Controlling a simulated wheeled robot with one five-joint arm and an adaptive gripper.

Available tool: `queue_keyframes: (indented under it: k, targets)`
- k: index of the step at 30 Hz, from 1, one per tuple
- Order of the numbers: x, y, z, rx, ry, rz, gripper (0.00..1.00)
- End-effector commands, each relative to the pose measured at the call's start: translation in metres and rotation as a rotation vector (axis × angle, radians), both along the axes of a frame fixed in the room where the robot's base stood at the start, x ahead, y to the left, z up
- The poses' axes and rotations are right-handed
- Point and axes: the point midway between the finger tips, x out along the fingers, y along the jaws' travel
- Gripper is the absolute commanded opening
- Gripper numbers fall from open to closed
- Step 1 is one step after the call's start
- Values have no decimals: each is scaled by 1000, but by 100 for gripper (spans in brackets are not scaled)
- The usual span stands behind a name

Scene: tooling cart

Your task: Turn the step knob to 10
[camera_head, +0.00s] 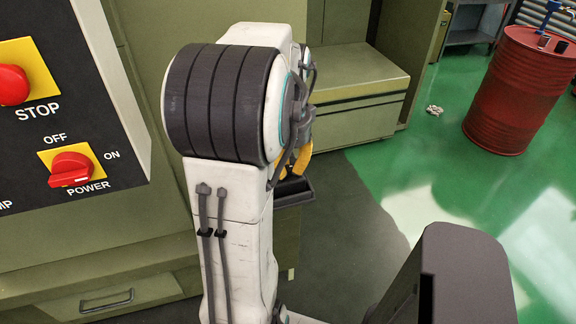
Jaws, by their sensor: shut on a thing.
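My gripper (297,160) shows only in part behind my white arm with its black-banded joint, beside the green machine. Its yellow parts show past the right side of the arm, just above a dark tray-like part. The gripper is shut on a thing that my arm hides. The step knob and its scale are not visible, so I cannot tell its setting or whether my gripper is on it.
A control panel (120,128) at left has a red STOP button (12,85) and a red POWER knob (71,169) marked OFF and ON. A green cabinet (350,92) stands behind my arm. A red drum (515,95) stands at right on open green floor.

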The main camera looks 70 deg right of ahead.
Motion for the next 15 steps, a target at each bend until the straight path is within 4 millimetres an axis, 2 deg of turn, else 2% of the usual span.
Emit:
queue_keyframes:
  k: [5,6,15]
  targets:
    - [0,1,-2,7,1,0,0]
    - [0,1,-2,7,1,0,21]
    - [0,1,-1,2,0,1,45]
